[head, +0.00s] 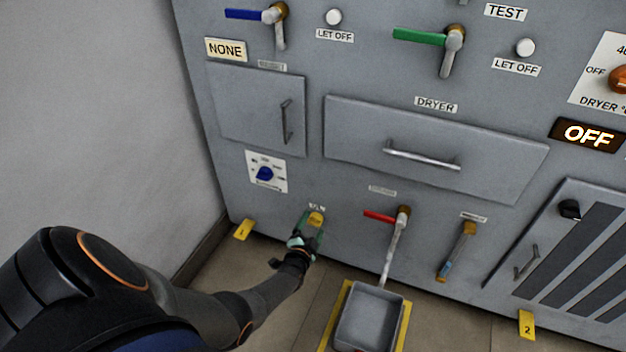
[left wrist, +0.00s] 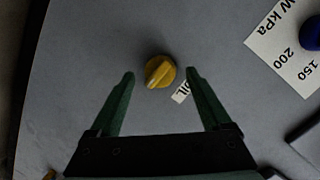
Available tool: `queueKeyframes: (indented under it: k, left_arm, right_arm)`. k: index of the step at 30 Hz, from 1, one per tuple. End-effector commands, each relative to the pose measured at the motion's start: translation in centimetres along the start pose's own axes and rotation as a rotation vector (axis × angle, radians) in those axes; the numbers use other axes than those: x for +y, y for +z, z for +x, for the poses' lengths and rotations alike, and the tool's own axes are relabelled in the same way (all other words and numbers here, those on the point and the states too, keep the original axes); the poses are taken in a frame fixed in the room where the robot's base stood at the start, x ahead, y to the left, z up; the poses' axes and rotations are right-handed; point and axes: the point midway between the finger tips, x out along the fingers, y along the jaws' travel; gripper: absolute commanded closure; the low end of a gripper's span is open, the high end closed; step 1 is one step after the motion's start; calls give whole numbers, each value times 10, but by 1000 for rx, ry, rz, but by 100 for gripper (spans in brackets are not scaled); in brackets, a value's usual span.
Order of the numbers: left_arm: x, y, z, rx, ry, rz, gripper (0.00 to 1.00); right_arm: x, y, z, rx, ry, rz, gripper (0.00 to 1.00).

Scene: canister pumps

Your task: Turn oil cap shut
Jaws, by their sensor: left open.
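The oil cap (head: 316,218) is a small yellow round knob low on the grey machine panel, below a small label. In the left wrist view the oil cap (left wrist: 160,71) has a raised grip ridge that lies tilted, and an OIL label (left wrist: 181,92) sits beside it. My left gripper (head: 308,232) is at the cap in the head view. In the left wrist view its green fingers (left wrist: 162,76) are spread wide, one on each side of the cap, with gaps and not touching it. My right gripper is not in view.
A blue dial (head: 265,174) is above the cap. A wall (head: 95,110) stands at the left.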

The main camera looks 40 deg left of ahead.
Motion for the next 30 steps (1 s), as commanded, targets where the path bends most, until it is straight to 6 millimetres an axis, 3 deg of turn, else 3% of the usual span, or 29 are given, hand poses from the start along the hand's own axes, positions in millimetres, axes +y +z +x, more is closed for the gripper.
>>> queueKeyframes:
  k: [5,14,30]
  left_arm:
    - [0,0,10,0,0,0,18]
    - [0,0,10,0,0,0,19]
    - [-1,0,10,0,0,0,80]
  right_arm:
    - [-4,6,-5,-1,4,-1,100]
    - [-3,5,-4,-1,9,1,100]
    - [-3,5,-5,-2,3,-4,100]
